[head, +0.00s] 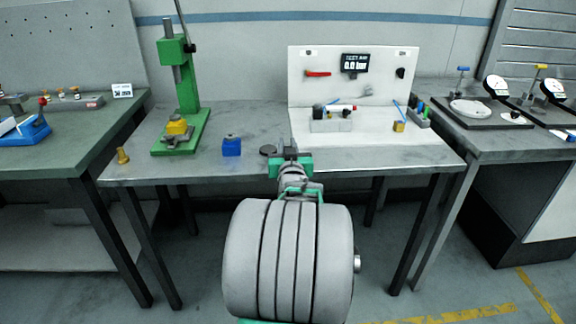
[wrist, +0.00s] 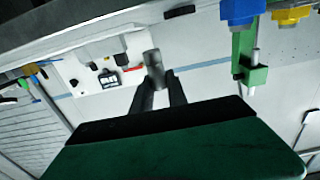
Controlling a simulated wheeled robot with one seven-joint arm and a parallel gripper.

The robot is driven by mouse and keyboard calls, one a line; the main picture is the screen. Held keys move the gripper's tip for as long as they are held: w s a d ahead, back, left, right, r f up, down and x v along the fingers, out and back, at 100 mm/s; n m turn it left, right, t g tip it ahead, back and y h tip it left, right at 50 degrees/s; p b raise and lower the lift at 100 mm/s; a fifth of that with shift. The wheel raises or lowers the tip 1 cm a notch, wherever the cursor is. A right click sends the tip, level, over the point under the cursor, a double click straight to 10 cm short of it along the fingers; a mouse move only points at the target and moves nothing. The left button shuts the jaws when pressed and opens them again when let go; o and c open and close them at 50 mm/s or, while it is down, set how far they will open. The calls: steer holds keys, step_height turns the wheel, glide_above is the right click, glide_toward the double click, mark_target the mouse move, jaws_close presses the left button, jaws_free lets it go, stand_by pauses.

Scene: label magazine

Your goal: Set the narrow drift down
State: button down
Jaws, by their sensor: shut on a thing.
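The narrow drift (wrist: 153,68) is a short grey metal piece between the fingertips of my gripper (wrist: 160,85) in the wrist view. The fingers are shut on it and it sticks out past their tips. In the head view my gripper (head: 290,162) is over the front edge of the middle bench, and my own arm hides much of that area. I cannot make out the drift's lower end or any contact with the bench there.
A dark round disc (head: 267,150) lies on the bench (head: 240,175) just left of my gripper. A blue block (head: 231,146), a green press (head: 186,95) with a yellow block (head: 177,127), and a brass piece (head: 122,155) stand further left. A white test station (head: 300,90) stands behind right.

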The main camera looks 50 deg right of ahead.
steer(key=f+b, duration=0.1)
steer(key=f, duration=0.1)
steer(key=d+f, duration=0.1)
steer(key=f, duration=0.1)
steer(key=shift+w+b, duration=0.1)
steer(key=shift+b, duration=0.3)
steer(key=shift+f+b, duration=0.25)
steer(key=shift+b, duration=0.05)
steer(key=c, duration=1.3)
jaws_free()
steer(key=shift+a+r, duration=0.1)
